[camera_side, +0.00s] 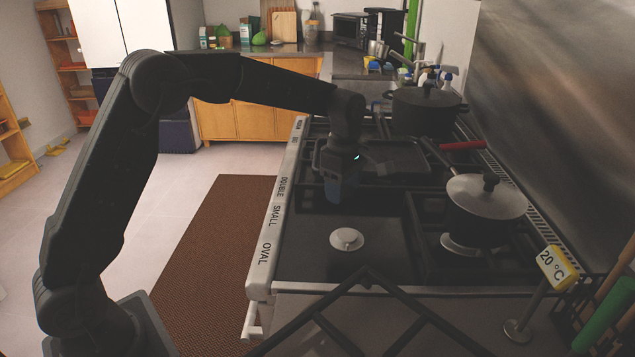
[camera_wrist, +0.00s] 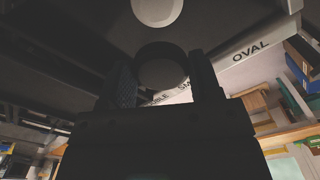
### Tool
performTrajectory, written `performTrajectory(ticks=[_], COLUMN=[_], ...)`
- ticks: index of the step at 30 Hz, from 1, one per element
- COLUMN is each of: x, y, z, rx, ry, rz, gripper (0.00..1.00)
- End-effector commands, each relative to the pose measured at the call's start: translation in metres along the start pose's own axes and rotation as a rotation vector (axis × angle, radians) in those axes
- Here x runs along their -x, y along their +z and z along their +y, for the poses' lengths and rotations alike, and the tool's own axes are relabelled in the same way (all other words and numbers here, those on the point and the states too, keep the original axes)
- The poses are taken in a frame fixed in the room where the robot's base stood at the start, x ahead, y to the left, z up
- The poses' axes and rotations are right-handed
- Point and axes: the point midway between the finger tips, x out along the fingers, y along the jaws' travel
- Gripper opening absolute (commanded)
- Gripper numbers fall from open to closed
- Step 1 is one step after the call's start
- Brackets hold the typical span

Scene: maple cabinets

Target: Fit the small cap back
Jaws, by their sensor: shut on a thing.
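My gripper (camera_side: 333,196) hangs over the left side of the stove (camera_side: 380,255), beyond the bare burner (camera_side: 346,239) at the front left. In the wrist view, my gripper's two fingers (camera_wrist: 163,80) are shut on a dark round cap (camera_wrist: 161,54), one finger on each side. The cap is not clearly distinguishable in the side view. The bare burner is a pale silver disc with no grate over it. It also shows at the top of the wrist view (camera_wrist: 157,9), apart from the cap.
A dark pot (camera_side: 426,108) and a flat pan (camera_side: 372,158) stand farther back. A loose grate (camera_side: 421,319) lies in front. A "20 °C" sign (camera_side: 557,268) stands at front right.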

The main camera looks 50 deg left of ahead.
Motion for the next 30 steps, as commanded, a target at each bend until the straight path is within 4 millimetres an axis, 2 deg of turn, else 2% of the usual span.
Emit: performTrajectory(ticks=[1, 3, 6, 17, 30], x=[-0.001, -0.002, -0.002, -0.004, -0.029], y=[0.01, 0.018, 0.022, 0.021, 0.021], z=[0.001, 0.002, 0.002, 0.002, 0.002], rx=[-0.003, -0.001, 0.002, 0.002, 0.002], ry=[0.0, 0.001, 0.001, 0.0, -0.001], rz=[0.0, 0.0, 0.0, 0.0, 0.0], gripper=[0.32, 0.32, 0.32, 0.32, 0.32])
